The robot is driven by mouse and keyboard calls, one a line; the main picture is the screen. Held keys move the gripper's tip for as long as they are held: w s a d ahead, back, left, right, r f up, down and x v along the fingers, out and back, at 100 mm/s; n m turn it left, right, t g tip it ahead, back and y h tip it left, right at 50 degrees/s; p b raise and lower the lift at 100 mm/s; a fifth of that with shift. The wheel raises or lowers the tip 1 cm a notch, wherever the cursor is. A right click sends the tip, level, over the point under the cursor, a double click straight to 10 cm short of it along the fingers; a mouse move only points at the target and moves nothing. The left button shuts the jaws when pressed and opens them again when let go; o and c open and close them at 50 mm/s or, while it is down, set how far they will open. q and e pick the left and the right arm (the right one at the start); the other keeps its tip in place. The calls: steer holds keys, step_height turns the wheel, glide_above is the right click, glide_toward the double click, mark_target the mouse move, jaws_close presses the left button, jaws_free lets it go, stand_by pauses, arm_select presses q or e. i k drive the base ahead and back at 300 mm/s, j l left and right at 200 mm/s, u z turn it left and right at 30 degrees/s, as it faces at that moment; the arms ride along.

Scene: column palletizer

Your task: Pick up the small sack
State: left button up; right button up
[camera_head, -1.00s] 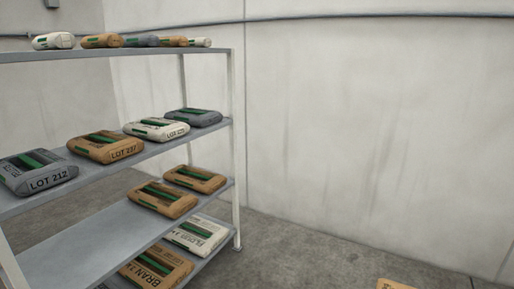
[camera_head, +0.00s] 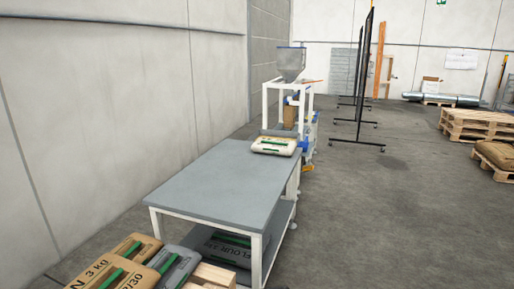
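A small white sack (camera_head: 276,146) with a green stripe lies at the far end of a grey-topped table (camera_head: 215,190), in front of a filling machine. Another grey sack (camera_head: 230,247) lies on the table's lower shelf. I cannot tell which one is the task's small sack. Neither of my grippers is in view.
A hopper machine (camera_head: 291,65) stands behind the table. Dark screens (camera_head: 362,85) stand farther back. Wooden pallets (camera_head: 478,126) are at the right, one bearing a brown sack (camera_head: 497,155). The floor right of the table is clear.

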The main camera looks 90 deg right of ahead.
mark_target(266, 146)
steer(key=z, duration=2.95)
steer(key=i+l, duration=0.25)
steer(key=i, duration=0.25)
steer(key=i+l, duration=0.25)
steer(key=i, duration=0.2)
steer(key=i+l, duration=0.2)
steer(key=i, duration=0.3)
steer(key=i+l+u, duration=0.1)
steer(key=i+l, duration=0.15)
steer(key=i, duration=0.2)
steer(key=i+l, duration=0.3)
steer(key=i, duration=0.15)
